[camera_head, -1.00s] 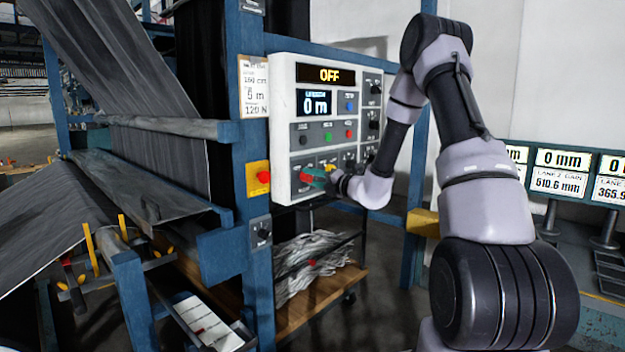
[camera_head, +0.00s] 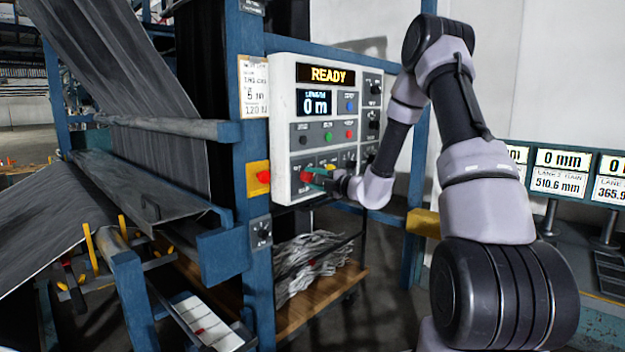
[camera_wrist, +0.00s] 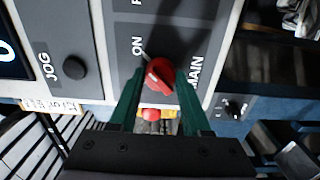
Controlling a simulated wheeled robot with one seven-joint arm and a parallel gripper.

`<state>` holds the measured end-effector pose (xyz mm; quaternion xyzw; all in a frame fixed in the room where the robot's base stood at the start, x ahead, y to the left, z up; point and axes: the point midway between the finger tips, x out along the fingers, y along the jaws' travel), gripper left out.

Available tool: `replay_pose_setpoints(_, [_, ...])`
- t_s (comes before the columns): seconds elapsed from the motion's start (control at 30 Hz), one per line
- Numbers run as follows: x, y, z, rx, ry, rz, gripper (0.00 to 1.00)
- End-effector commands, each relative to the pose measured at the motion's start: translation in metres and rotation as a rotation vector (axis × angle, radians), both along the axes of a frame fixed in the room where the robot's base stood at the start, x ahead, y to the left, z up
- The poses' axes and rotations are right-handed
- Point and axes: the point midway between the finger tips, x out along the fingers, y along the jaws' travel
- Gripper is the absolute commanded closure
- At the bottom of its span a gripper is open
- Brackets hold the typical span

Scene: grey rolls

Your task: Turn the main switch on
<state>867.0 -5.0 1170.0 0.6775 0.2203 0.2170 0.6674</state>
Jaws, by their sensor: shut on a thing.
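The main switch is a red rotary knob (camera_wrist: 159,76) on the control panel (camera_head: 283,130), with the words ON and MAIN beside it in the wrist view. It also shows in the head view as a red spot (camera_head: 306,175) at the panel's lower left. My gripper (camera_wrist: 158,88) has its green fingers on either side of the knob and is shut on it. In the head view my gripper (camera_head: 318,178) reaches the panel from the right. The panel's top display (camera_head: 326,75) reads READY, and the screen below it reads 0 m.
A black JOG knob (camera_wrist: 74,68) sits near the switch. A red button on a yellow plate (camera_head: 259,178) is on the blue post left of the panel. Grey fabric sheets (camera_head: 110,60) hang at the left. Lane displays (camera_head: 562,172) stand at the right.

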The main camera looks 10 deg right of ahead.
Motion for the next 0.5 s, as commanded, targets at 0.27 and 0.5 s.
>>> replay_pose_setpoints(0.27, [-0.0003, -0.0012, -0.0013, 0.000, 0.003, -0.002, 1.00])
replay_pose_setpoints(0.5, [-0.0001, -0.0007, -0.0008, 0.000, 0.001, -0.001, 0.22])
